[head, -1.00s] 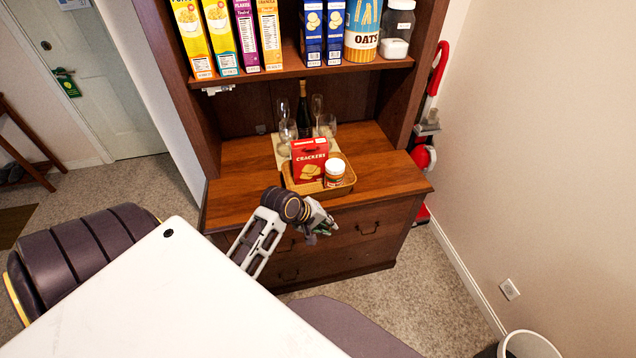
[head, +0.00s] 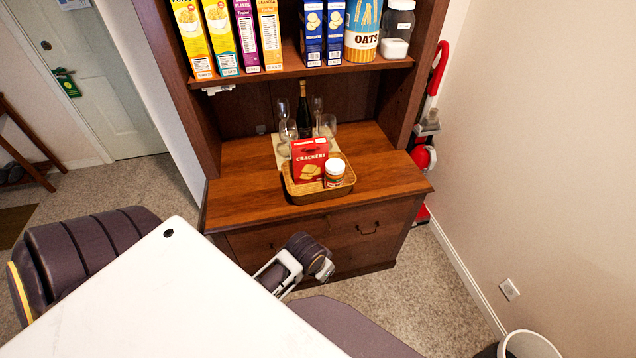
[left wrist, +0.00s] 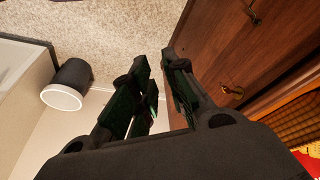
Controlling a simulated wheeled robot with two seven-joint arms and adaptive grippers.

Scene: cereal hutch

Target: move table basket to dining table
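The basket (head: 318,195), a shallow woven tan tray, sits on the wooden counter of the hutch in the head view. It holds a red cracker box (head: 309,158) and a white-lidded jar (head: 334,173). My left gripper (head: 325,268) is in front of the drawers, below and apart from the basket. In the left wrist view its fingers (left wrist: 157,75) are apart with nothing between them. The woven side of the basket (left wrist: 302,123) shows at that view's right edge. My right gripper and a dining table are not in view.
Glasses and a dark bottle (head: 304,112) stand behind the basket. Cereal boxes (head: 230,35) and an oats canister (head: 363,30) are on the shelf above. A drawer handle (head: 369,228) sticks out below the counter. A bin (head: 528,346) stands on the carpet at lower right.

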